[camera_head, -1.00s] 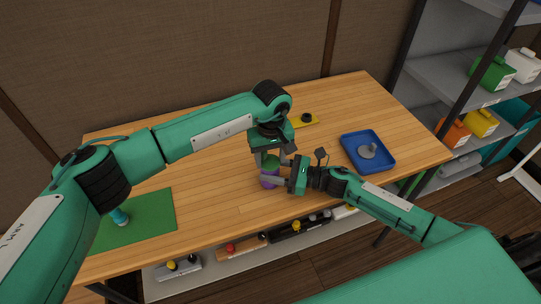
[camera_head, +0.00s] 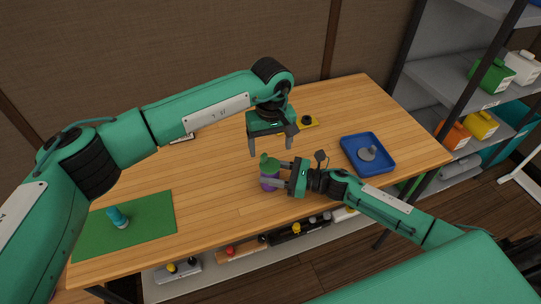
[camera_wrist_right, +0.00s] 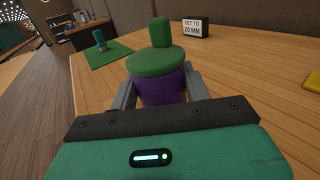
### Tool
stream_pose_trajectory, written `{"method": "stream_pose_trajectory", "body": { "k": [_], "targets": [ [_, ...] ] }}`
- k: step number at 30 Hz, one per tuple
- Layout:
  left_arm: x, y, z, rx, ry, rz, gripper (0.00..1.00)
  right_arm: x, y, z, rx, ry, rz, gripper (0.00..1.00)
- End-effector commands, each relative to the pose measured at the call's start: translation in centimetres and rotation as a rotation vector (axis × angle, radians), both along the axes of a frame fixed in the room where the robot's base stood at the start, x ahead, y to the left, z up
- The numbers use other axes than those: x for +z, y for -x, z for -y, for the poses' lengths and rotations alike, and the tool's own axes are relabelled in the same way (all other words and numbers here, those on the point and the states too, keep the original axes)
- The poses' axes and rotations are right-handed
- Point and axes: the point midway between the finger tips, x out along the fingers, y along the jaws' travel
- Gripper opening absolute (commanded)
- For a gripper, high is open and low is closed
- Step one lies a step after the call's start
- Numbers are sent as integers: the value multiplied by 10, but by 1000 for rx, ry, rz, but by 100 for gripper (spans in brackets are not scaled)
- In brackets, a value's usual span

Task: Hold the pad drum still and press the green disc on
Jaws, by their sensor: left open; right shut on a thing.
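The purple pad drum (camera_wrist_right: 163,88) stands upright on the table, and it also shows in the head view (camera_head: 268,184). The green disc (camera_wrist_right: 155,61), with its upright green knob, lies on top of the drum. In the head view the disc (camera_head: 269,164) looks seated on the drum, though any small gap is too small to tell. My right gripper (camera_head: 270,184) is shut on the drum from the right, one finger on each side. My left gripper (camera_head: 271,153) is open and empty, fingers pointing down, just above and behind the disc.
A green mat (camera_head: 150,228) with a teal object (camera_head: 118,217) lies at the left. A blue tray (camera_head: 388,163) holding a grey piece (camera_head: 368,153) is at the right. A yellow plate (camera_head: 301,123) is behind. A sign reading "SET TO 20 MM" (camera_wrist_right: 195,27) stands beyond the drum.

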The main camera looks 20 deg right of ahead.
Motion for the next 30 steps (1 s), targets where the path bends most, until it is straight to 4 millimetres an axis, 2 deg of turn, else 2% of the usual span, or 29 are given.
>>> {"method": "stream_pose_trajectory", "body": {
  "k": [3,9,20,26,30],
  "targets": [
    [25,-1,0,0,1,3,76,0,0,0,0,-1,1,19],
    [50,0,1,0,0,0,76,0,0,0,0,-1,1,19],
    [56,0,1,0,0,-1,76,0,0,0,0,-1,1,19],
    [55,0,1,46,3,2,37,0,0,0,0,-1,1,19],
    [51,1,1,186,13,11,9,0,0,0,0,-1,1,19]
  ]
}}
